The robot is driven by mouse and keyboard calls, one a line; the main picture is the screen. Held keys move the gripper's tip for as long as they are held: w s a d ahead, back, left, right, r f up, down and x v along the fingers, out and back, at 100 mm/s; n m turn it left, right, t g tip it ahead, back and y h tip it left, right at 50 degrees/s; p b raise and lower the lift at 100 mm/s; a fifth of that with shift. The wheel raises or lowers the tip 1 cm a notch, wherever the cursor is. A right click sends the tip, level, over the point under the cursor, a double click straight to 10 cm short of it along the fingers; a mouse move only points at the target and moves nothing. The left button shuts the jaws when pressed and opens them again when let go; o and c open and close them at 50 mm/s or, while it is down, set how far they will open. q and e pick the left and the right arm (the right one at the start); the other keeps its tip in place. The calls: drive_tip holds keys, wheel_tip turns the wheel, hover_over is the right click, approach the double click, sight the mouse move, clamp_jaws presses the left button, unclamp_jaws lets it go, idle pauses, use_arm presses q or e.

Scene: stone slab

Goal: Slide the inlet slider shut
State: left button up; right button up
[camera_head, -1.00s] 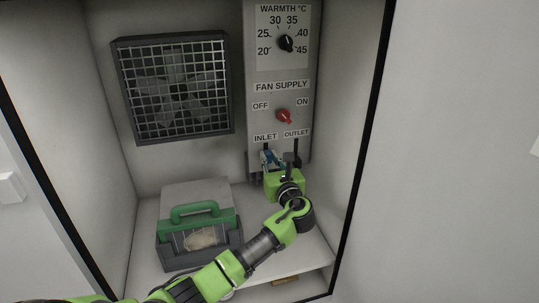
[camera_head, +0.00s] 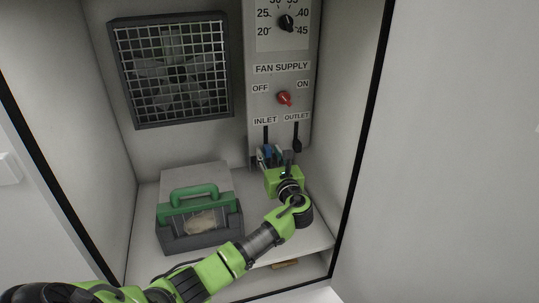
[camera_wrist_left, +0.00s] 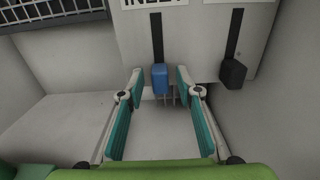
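The inlet slider is a blue knob (camera_wrist_left: 160,78) at the lower end of its dark vertical slot, under the INLET label (camera_head: 265,120). It also shows, partly covered by a finger, in the head view (camera_head: 267,152). My left gripper (camera_wrist_left: 160,80) is open, with one fingertip on each side of the blue knob and a visible gap on both sides. The gripper also shows in front of the panel's lower edge in the head view (camera_head: 274,157). My right gripper is in neither view.
The black outlet knob (camera_head: 297,146) sits close to the right of the inlet slider. A red fan switch (camera_head: 284,98) and a warmth dial (camera_head: 287,22) are above. A grey box with a green handle (camera_head: 199,225) stands on the left. A fan grille (camera_head: 173,70) is behind.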

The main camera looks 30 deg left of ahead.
use_arm(q)
drive_tip(key=v, duration=1.2)
drive_tip(key=shift+a+f, duration=0.1)
